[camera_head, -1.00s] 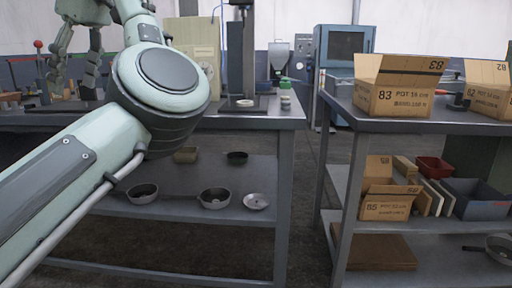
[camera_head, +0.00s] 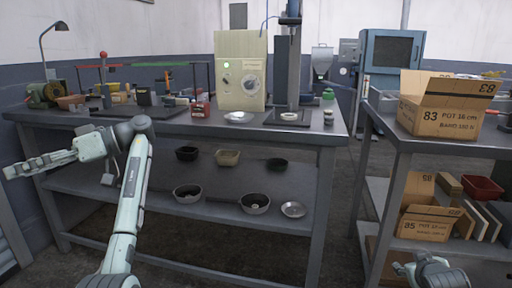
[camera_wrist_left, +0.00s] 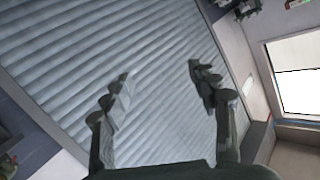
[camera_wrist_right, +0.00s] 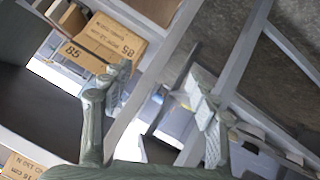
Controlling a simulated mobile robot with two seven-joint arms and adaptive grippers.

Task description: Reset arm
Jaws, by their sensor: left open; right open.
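My left arm reaches in at the left of the head view, folded at the elbow. Its gripper (camera_head: 22,170) points left, in front of the workbench. In the left wrist view the left gripper (camera_wrist_left: 160,85) is open and empty, with a ribbed grey shutter surface beyond it. My right arm shows only in part at the lower right of the head view (camera_head: 432,272). In the right wrist view the right gripper (camera_wrist_right: 160,85) is open and empty, with a carton and table legs beyond its fingers.
The workbench (camera_head: 200,195) has several pans on its lower shelf and a cream machine (camera_head: 240,72) on top. At right, a second table (camera_head: 400,133) carries an open carton (camera_head: 440,115), with another carton (camera_head: 425,222) below. Floor shows between the tables.

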